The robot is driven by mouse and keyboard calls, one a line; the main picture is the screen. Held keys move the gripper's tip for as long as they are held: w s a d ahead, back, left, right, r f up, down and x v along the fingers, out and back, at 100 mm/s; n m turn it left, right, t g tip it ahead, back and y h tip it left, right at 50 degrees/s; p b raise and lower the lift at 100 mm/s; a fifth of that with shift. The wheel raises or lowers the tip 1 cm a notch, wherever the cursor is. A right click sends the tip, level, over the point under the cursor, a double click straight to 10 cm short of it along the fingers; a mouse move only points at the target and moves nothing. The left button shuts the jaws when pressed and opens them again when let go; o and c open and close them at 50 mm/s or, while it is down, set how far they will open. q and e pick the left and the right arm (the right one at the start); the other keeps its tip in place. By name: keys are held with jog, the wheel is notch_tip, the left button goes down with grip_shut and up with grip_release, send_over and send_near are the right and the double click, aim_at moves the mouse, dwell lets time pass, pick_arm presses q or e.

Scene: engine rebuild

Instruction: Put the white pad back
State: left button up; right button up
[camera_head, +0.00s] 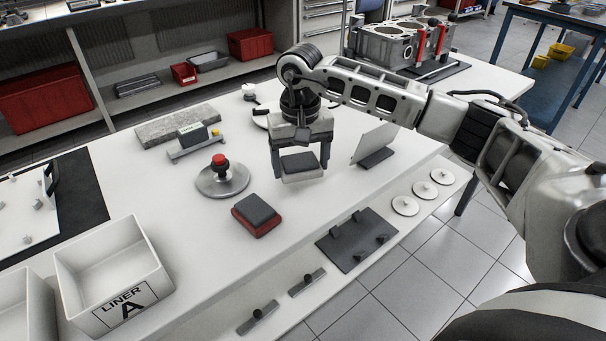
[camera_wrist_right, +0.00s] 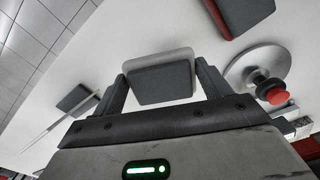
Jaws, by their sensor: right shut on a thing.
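The white pad (camera_head: 298,177), a block with a white body and a dark grey face, is between the fingers of my right gripper (camera_head: 299,166). The gripper is shut on it, with the pad apparently a little above the white table. In the right wrist view the pad (camera_wrist_right: 160,80) sits between both fingers (camera_wrist_right: 160,85), its grey face and pale edge showing. A similar red pad (camera_head: 257,215) with a grey face lies on the table, nearer the front left; it also shows in the wrist view (camera_wrist_right: 240,14). My left gripper is not in view.
A round metal plate with a red knob (camera_head: 222,180) stands left of the gripper. A tilted pale panel on a dark base (camera_head: 375,145) stands to its right. A white bin marked LINER A (camera_head: 112,275) is at front left. Dark fixtures and white discs (camera_head: 405,206) lie along the front.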

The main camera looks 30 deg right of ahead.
aim_at(303, 177)
jog(key=shift+s+f, duration=0.2)
notch_tip(303, 177, down, 3)
jog(key=shift+s+d+f, duration=0.1)
jog(key=shift+f, duration=0.25)
jog(key=o, duration=1)
jog(key=shift+r, duration=0.1)
jog(key=shift+c, duration=0.2)
